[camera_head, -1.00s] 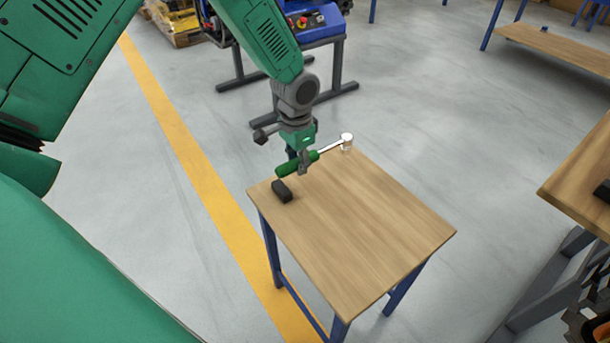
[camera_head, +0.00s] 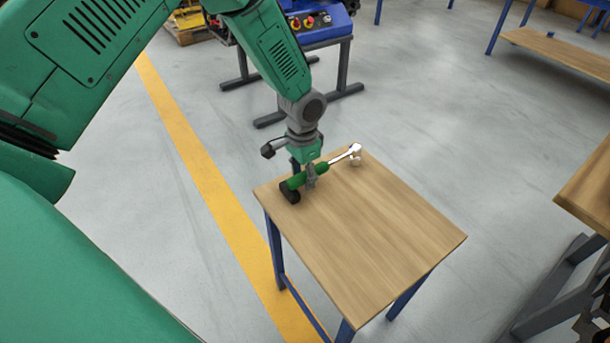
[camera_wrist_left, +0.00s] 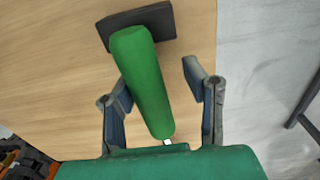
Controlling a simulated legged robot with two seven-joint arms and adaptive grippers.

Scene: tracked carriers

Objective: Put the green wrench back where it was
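The green wrench (camera_head: 318,170) has a thick green handle and a bright metal head. Its handle end lies over a black block (camera_head: 289,195) on the small wooden table (camera_head: 370,230), and its head is at a small white support (camera_head: 355,161). Whether both ends bear fully cannot be told. My left gripper (camera_head: 305,180) points down around the handle. In the left wrist view the fingers of the left gripper (camera_wrist_left: 158,85) stand apart on either side of the green handle (camera_wrist_left: 145,75), with a clear gap on the right side. My right gripper is not in view.
The table's middle and front are bare. A blue machine (camera_head: 315,22) on dark legs stands behind. Another wooden table (camera_head: 590,195) is at the right edge. A yellow floor line (camera_head: 195,160) runs along the left; the grey floor around is open.

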